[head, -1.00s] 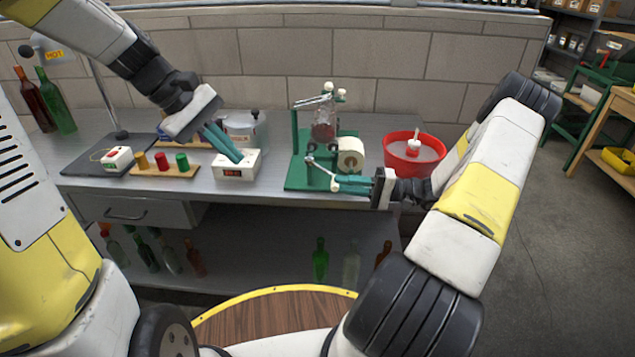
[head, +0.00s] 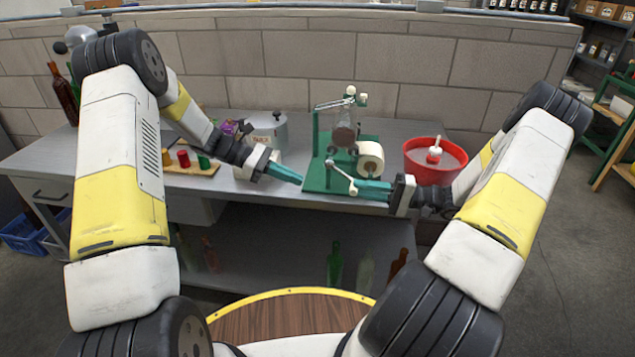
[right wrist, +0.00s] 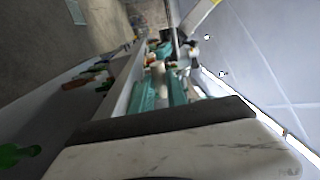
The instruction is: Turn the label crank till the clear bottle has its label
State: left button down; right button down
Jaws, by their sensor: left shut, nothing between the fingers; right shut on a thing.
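The green labelling machine (head: 320,168) stands near the bench's front edge, with a white label roll (head: 370,156) on it. The clear bottle (head: 344,116) sits in its upper part, with something dark reddish-brown behind or in it; I cannot tell whether it bears a label. The crank (head: 340,176) is a pale arm at the machine's front. My right gripper (head: 362,189) is shut on the crank's handle, a pale knob (right wrist: 158,68) between the teal fingers in the right wrist view. My left gripper (head: 299,180) is shut and empty, just left of the machine's base.
A red basin (head: 435,172) with a white-topped thing stands right of the machine. Bottles stand on the shelf below, including a green one (head: 334,264).

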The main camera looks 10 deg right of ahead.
pick_arm(q)
jog(key=s+d+f, duration=0.2)
jog(key=s+d, duration=0.1)
jog(key=d, duration=0.8)
jog(key=shift+s+d, duration=0.2)
jog(key=shift+d, duration=0.2)
jog(key=shift+s+d+r+h, duration=0.25)
jog(key=shift+d+r+h, duration=0.2)
jog(key=shift+d, duration=0.2)
pick_arm(e)
jog(key=shift+a, duration=0.1)
jog(key=c, duration=1.3)
grip_release()
jog(key=shift+c, duration=0.2)
pick_arm(q)
jog(key=shift+f, duration=0.1)
